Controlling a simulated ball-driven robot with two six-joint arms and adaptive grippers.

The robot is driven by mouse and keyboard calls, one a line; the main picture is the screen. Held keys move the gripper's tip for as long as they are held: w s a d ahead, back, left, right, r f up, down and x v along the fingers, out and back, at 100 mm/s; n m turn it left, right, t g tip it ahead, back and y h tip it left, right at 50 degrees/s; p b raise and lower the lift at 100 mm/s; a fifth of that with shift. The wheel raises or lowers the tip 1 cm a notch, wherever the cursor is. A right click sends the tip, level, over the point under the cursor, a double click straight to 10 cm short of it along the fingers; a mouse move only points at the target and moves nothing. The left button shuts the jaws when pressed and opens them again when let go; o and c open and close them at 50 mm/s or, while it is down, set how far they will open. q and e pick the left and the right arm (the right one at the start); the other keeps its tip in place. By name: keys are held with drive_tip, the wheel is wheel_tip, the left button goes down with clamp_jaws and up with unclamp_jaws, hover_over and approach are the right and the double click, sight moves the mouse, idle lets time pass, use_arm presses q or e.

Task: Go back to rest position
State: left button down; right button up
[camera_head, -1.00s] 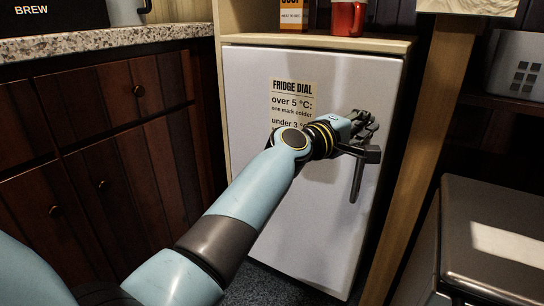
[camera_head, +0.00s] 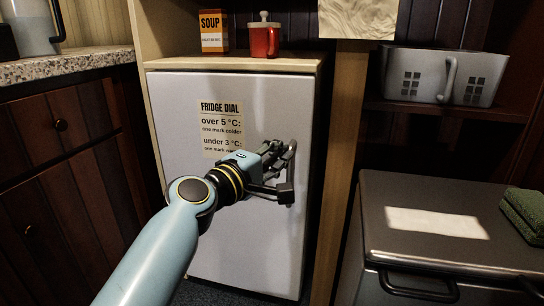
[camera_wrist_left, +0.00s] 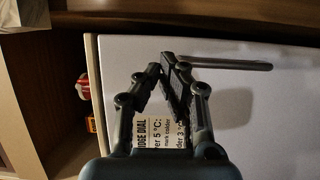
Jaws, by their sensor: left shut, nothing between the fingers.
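My left gripper (camera_head: 281,150) is in front of the white fridge door (camera_head: 220,245), close to the dark upright door handle (camera_head: 289,165). In the left wrist view my left gripper (camera_wrist_left: 172,68) has its fingertips together with nothing between them, and the handle (camera_wrist_left: 228,63) runs off to the right just beyond the tips. Whether the fingers touch the handle I cannot tell. The fridge door looks closed. A notice headed "FRIDGE DIAL" (camera_head: 219,108) is on the door, partly hidden by my arm. My right gripper is not in view.
A soup box (camera_head: 213,32) and a red lidded mug (camera_head: 264,40) stand on the shelf above the fridge. A wooden post (camera_head: 343,140) is right of it. A grey basket (camera_head: 440,76) is on a shelf, and a dark chest (camera_head: 385,230) with a green cloth (camera_head: 525,210) stands at right.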

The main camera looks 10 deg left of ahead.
use_arm(q)
drive_tip(key=s+a+f+m+g+y, duration=0.1)
drive_tip(key=s+a+f+m+g, duration=0.25)
drive_tip(key=s+f, duration=0.9)
drive_tip(key=s+a+f+m+g+y, duration=0.2)
drive_tip(key=s+a+f+g, duration=0.2)
drive_tip(key=s+f, duration=0.8)
drive_tip(key=s+a+f+m+g+y, duration=0.1)
drive_tip(key=s+a+f+m+g, duration=0.2)
drive_tip(key=s+f, duration=0.9)
drive_tip(key=s+a+f+m+g+y, duration=0.25)
drive_tip(key=s+a+f, duration=0.2)
drive_tip(key=s, duration=0.25)
drive_tip(key=s+a+f+m+g+y, duration=0.1)
drive_tip(key=s+a+f+m+g, duration=0.15)
drive_tip(key=s+a, duration=0.35)
drive_tip(key=s+d+r+p, duration=0.1)
drive_tip(key=s+r+p, duration=0.2)
drive_tip(key=s+p, duration=0.9)
drive_tip(key=shift+s+d+r+g+p, duration=0.2)
drive_tip(key=shift+g+p, duration=0.15)
drive_tip(key=shift+p, duration=0.65)
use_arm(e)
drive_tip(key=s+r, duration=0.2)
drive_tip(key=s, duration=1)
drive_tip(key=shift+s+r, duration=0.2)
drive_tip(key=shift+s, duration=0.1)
